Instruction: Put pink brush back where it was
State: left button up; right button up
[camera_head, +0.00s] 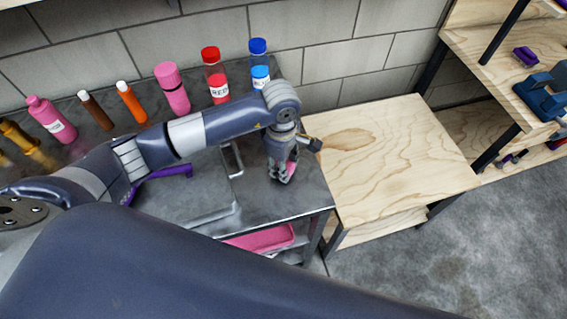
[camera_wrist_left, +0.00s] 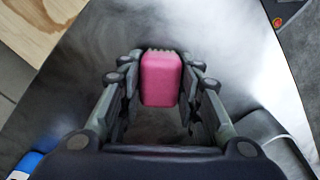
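In the head view my left gripper (camera_head: 283,172) points down over the right end of the grey metal table (camera_head: 308,190), and a small bit of pink shows between the fingers. Whether the brush touches the table is unclear. My right gripper is not in view.
Pink, brown, orange, red and blue bottles and markers stand along the wall; the red bottle (camera_head: 215,75) is one. A wooden table (camera_head: 390,160) adjoins on the right. A pink tray (camera_head: 262,238) sits below the metal tabletop. Purple and blue items lie on shelves far right.

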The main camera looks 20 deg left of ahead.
pick_arm(q)
jog(key=o, duration=0.3)
jog(key=shift+o, duration=0.2)
jog(key=shift+r+p, duration=0.25)
jog(key=shift+p, duration=0.05)
notch_tip(320, 180, up, 12)
jog(key=b, duration=0.3)
jog(key=shift+a, duration=0.15)
jog(key=shift+f, duration=0.1)
